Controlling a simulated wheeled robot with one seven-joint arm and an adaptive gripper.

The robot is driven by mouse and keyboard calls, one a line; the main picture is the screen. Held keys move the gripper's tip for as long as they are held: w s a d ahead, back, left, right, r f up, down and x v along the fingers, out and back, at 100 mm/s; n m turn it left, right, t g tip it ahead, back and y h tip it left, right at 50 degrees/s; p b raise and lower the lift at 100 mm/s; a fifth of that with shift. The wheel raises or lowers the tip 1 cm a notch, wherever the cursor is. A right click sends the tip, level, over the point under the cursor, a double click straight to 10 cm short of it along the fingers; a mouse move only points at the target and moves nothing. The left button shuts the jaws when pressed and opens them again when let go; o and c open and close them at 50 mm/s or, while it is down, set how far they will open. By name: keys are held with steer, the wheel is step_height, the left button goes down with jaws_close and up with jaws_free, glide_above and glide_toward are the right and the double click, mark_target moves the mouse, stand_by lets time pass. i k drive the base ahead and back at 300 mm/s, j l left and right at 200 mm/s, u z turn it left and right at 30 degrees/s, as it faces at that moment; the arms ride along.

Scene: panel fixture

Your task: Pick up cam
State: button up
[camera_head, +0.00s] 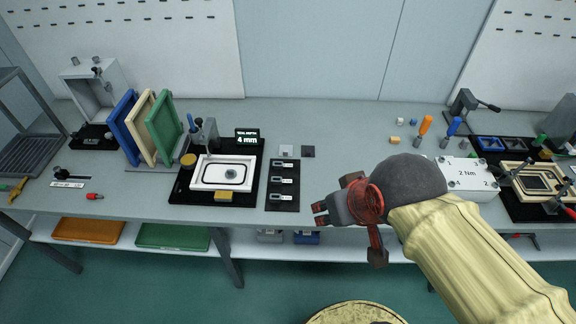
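My gripper (348,234) hangs in front of the bench's front edge, right of centre. Its two fingers are spread apart, with nothing visible between them. I cannot tell for sure which object is the cam. Small candidates on the bench are a light grey square piece (286,151) and a dark square piece (308,151), both behind and left of my gripper. A black lever-like part (68,174) lies at the far left. My arm and wrist hide part of the bench at right.
A white framed panel (199,173) sits on a black mat at left centre. A black strip (270,199) with labelled slots lies beside it. Coloured frames (163,125) stand behind. A white "2 Nm" block (468,196) and another fixture (524,168) are at right. The bench centre is clear.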

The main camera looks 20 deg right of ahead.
mark_target(275, 181)
steer(key=i+j+u, duration=0.4)
steer(key=l+z, duration=0.1)
steer(key=z, duration=0.15)
steer(key=l+z, duration=0.1)
steer(key=z, duration=0.15)
steer(key=i+j+z, duration=0.25)
steer(key=j+z, duration=0.25)
steer(key=j, duration=0.15)
